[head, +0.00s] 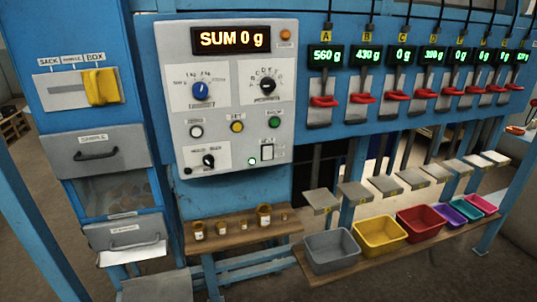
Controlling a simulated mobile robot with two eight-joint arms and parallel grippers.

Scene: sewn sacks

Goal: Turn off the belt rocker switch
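A rocker switch (267,152) sits at the lower right of the grey control panel (226,168). It is a small upright pale rocker in a dark frame. A small green spot (253,160) shows just left of it. Its label is too small to read, and I cannot tell which half is pressed in. No gripper shows in the head view.
The panel also bears a SUM 0 g display (231,39), a blue knob (200,90), a black dial (267,85) and several buttons. Red levers (323,101) line the right side. Below stand jars (264,216) on a wooden shelf and coloured bins (379,234).

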